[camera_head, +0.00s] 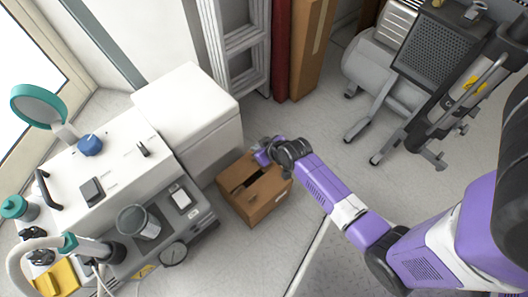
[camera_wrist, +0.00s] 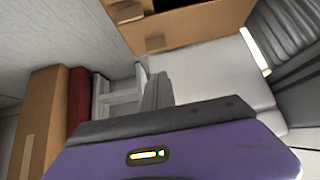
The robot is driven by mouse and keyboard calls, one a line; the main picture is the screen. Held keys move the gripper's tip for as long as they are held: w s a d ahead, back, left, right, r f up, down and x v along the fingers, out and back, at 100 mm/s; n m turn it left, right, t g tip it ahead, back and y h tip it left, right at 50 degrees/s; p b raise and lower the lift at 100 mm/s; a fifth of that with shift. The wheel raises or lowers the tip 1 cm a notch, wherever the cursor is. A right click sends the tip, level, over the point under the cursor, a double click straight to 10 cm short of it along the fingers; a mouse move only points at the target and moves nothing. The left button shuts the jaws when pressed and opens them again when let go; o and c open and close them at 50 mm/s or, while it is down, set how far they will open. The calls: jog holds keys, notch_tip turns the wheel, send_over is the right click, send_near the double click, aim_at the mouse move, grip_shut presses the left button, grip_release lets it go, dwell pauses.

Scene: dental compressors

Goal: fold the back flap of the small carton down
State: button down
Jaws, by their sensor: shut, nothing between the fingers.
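The small carton (camera_head: 258,205) stands on the floor in the head view, a brown box with a dark opening along its top. My gripper (camera_head: 262,156) is at its far top edge, fingers together and empty. The gripper and wrist cover part of that edge, so I cannot make out how the back flap lies or whether I touch it. In the wrist view, the shut fingers (camera_wrist: 156,90) point up the picture, and a brown cardboard box (camera_wrist: 195,22) with a dark inside crosses the top beyond them.
A white box-shaped unit (camera_head: 190,115) stands close to the carton's left. A grey ladder (camera_head: 236,45), a red panel (camera_head: 281,45) and a tall carton (camera_head: 312,45) stand behind. A wheeled compressor (camera_head: 385,75) is at the upper right. Floor (camera_head: 325,120) between them is clear.

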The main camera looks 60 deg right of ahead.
notch_tip(320, 180, down, 4)
jog(key=shift+f+b, duration=0.15)
jog(key=shift+b, duration=0.8)
jog(key=shift+s+a+f, duration=0.1)
jog(key=shift+s+f, duration=0.1)
jog(key=shift+f, duration=0.25)
jog(key=shift+s+a+f, duration=0.1)
jog(key=shift+s+f, duration=0.1)
jog(key=shift+f, duration=0.2)
jog(key=shift+s, duration=0.1)
jog(key=shift+r+p, duration=1.05)
jog(key=shift+r, duration=0.15)
jog(key=w+r+p+v, duration=0.1)
jog(key=p+v, duration=0.6)
jog(key=v, duration=0.5)
jog(key=shift+d+p, duration=0.15)
jog(key=shift+p, duration=0.2)
